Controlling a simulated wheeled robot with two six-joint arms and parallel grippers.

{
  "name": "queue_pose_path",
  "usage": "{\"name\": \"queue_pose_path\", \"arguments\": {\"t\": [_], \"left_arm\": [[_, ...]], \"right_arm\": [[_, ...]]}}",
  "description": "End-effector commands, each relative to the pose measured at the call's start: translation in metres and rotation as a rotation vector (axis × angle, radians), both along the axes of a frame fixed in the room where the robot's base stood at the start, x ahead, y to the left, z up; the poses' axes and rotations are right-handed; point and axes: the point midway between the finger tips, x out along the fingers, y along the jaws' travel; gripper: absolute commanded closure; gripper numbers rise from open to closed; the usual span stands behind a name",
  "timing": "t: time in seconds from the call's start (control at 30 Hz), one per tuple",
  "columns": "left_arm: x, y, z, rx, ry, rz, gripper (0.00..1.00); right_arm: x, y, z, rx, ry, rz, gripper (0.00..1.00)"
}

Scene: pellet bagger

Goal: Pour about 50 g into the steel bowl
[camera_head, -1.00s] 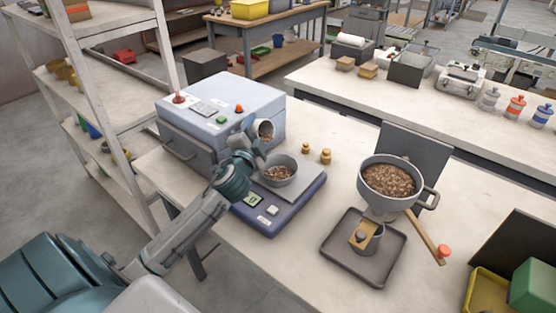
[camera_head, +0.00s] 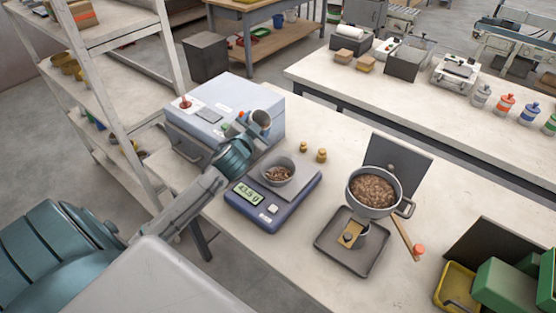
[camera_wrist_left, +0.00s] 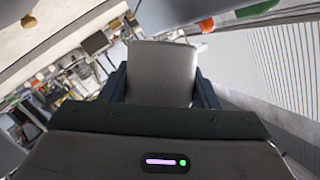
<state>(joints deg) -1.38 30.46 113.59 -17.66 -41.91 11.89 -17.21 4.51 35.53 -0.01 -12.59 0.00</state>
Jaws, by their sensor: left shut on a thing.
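The steel bowl (camera_head: 291,175) sits on the pan of the blue scale (camera_head: 259,213) with a small heap of brown pellets in it. The scale display (camera_head: 249,193) is lit and seems to read about 43 g; the last digit is hard to make out. My left gripper (camera_head: 249,124) is shut on a grey metal cup (camera_head: 262,117), held above and behind-left of the bowl, in front of the grey machine. In the left wrist view the cup (camera_wrist_left: 162,72) stands between the two dark fingers. How much the cup holds is not clear. My right gripper is not in view.
A hopper of pellets (camera_head: 372,190) stands over a grey tray (camera_head: 375,263) on the right. Two small brass weights (camera_head: 321,155) stand behind the scale. The grey-blue machine (camera_head: 215,115) is close behind my left gripper. A shelf rack (camera_head: 106,80) stands at left.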

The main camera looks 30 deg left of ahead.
Motion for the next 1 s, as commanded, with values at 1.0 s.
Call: {"name": "queue_pose_path", "arguments": {"t": [1.0], "left_arm": [[0.005, 0.045, 0.041, -0.578, 0.063, -0.002, 0.69]], "right_arm": [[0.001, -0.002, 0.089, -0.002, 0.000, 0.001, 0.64]]}}
